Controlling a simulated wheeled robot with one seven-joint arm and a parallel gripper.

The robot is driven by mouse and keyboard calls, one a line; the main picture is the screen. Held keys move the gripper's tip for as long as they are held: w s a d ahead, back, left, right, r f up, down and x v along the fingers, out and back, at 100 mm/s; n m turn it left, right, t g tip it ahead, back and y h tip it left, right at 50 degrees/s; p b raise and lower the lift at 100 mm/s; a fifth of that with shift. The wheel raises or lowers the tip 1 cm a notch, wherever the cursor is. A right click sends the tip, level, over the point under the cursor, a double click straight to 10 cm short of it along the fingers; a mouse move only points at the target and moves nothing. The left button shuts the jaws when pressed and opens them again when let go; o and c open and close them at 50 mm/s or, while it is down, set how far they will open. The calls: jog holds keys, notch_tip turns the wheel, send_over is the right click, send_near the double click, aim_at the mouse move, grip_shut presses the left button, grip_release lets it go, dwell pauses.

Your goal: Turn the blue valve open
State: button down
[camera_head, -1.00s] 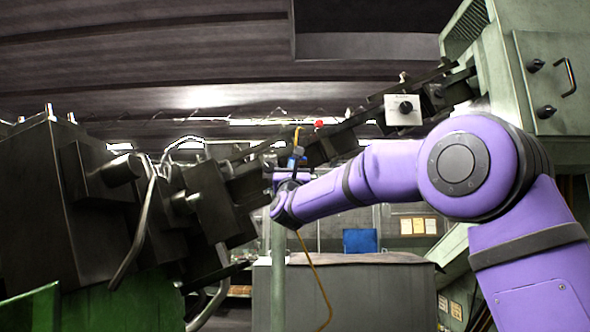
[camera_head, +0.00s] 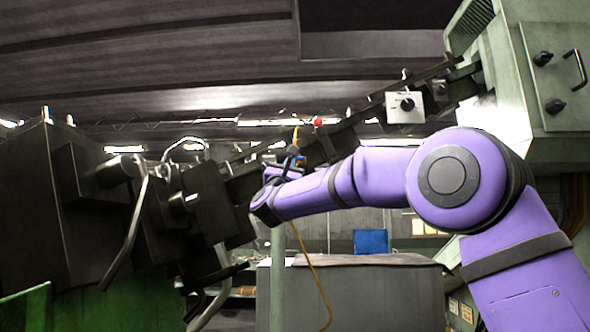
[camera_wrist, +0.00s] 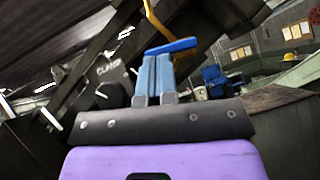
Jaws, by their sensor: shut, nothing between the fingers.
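The blue valve handle (camera_wrist: 172,47) shows in the wrist view as a flat blue lever, slightly tilted, with a yellow hose above it. It lies across the tips of my gripper (camera_wrist: 158,60), whose two blue-grey fingers are shut together with nothing between them. The fingers are at or very near the lever; I cannot tell whether they touch. In the head view my gripper (camera_head: 287,163) is beside the small valve on the hose line, and a bit of the blue handle (camera_head: 301,162) shows just right of it. The valve body is mostly hidden.
A yellow hose (camera_head: 311,262) hangs below the valve. A dark sloping machine beam (camera_head: 345,128) runs behind it, with a red button (camera_head: 317,121) and a white switch box (camera_head: 405,107). Dark machine blocks (camera_head: 90,200) stand left. A grey cabinet (camera_head: 370,295) stands below.

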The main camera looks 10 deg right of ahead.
jog(key=m+g+h, duration=0.1)
jog(key=m, duration=0.1)
jog(key=m+g+h, duration=0.1)
jog(key=m, duration=0.1)
jog(key=shift+a+r+h, duration=0.15)
jog(key=shift+r+h, duration=0.15)
jog(key=shift+r, duration=0.1)
jog(key=shift+a+r, duration=0.1)
jog(key=shift+w, duration=0.1)
